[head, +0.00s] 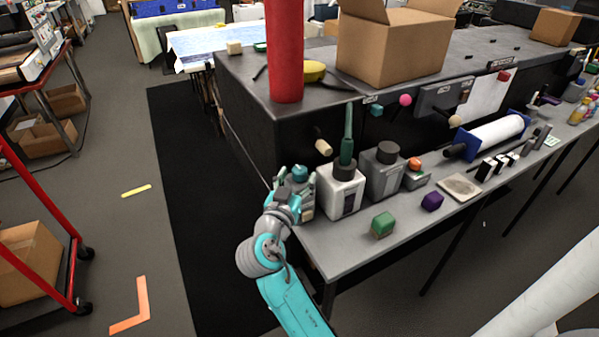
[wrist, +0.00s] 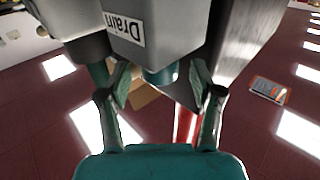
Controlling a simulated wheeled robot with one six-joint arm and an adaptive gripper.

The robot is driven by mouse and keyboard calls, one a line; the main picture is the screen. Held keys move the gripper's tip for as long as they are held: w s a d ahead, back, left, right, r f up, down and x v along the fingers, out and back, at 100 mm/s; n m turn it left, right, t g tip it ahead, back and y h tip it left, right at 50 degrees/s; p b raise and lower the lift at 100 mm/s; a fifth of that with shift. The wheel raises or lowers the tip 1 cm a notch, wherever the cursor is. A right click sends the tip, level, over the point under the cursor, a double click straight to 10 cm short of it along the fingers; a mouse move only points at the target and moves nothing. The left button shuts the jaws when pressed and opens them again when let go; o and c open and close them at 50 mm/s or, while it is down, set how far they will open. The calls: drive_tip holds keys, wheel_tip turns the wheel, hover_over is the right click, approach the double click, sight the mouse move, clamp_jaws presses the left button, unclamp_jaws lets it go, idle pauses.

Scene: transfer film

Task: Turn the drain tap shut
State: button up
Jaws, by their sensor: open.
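The drain tap shows in the wrist view as a grey block (wrist: 150,30) with an upside-down "Drain" label and a short teal knob (wrist: 160,76) on it. My gripper (wrist: 161,88) is open, with one finger on each side of the teal knob. There is a gap on both sides, and I cannot tell whether the fingers reach far enough along it. In the head view my gripper (head: 291,186) is at the left end of the bench, by a teal round part (head: 300,172). My gripper hides most of the block there.
White-and-grey bottles with dark caps, one (head: 343,190) close right of my gripper, stand on the grey bench (head: 330,250). A red column (head: 285,50) rises behind.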

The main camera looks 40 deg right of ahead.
drive_tip(key=shift+x, duration=1.25)
drive_tip(key=c, duration=1.2)
drive_tip(key=shift+o, duration=0.2)
